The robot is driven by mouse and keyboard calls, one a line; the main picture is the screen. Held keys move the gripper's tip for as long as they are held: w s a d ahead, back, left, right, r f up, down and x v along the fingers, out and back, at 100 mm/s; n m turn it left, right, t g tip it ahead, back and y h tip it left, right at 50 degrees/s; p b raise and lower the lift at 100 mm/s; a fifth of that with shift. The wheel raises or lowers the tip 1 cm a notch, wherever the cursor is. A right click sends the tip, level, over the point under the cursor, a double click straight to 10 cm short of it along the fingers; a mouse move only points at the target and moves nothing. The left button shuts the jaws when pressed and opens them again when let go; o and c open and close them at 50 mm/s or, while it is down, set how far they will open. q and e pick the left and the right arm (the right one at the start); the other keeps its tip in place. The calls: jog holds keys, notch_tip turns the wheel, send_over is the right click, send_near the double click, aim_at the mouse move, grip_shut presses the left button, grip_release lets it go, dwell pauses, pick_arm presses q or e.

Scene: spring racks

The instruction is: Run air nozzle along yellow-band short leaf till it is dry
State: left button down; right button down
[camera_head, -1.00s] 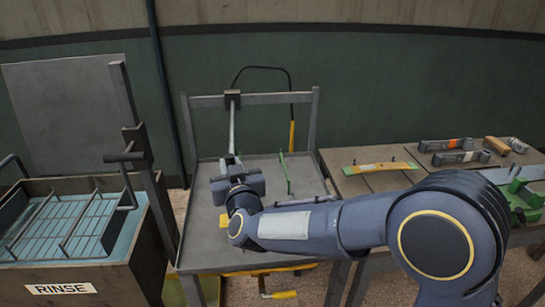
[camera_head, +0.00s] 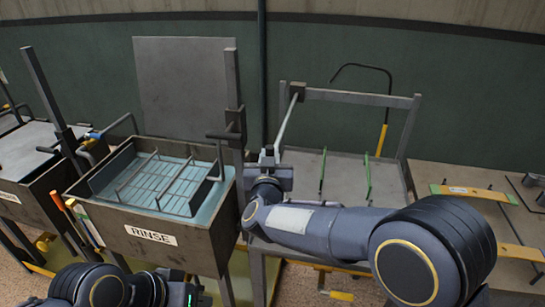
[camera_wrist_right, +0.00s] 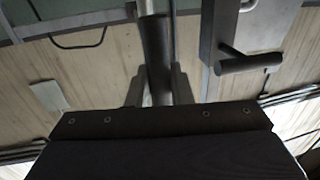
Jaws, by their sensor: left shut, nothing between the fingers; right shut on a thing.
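My right gripper (camera_head: 268,160) is shut on the dark handle (camera_wrist_right: 156,60) of a thin grey metal rod (camera_head: 288,122), which slants up to a dark block on the drying stand's crossbar. Whether this is the air nozzle I cannot tell for sure, as its lower end is hidden. It is at the left side of the stand's tray (camera_head: 345,190). A yellow-orange curved leaf (camera_head: 474,192) lies on the right table, and another strip (camera_head: 523,251) lies nearer. No leaf is clearly visible under the rod; my right arm covers part of the tray. My left gripper (camera_head: 190,294) is low at bottom left, shut and empty.
The rinse tank (camera_head: 150,238) with a wire rack stands left of the stand, close to my right gripper. Two upright green bars (camera_head: 367,178) stand in the tray. A black hose (camera_head: 362,66) with a yellow end hangs behind. Another tank is at far left.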

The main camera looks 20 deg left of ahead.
jog(key=c, duration=1.7)
grip_release()
jog(key=shift+a+r, duration=0.1)
jog(key=shift+a, duration=0.1)
jog(key=o, duration=0.4)
jog(key=shift+a, duration=0.15)
jog(key=shift+c, duration=0.2)
jog(key=shift+s+d, duration=0.2)
jog(key=shift+s, duration=0.15)
jog(key=b+v, duration=0.2)
jog(key=v, duration=0.5)
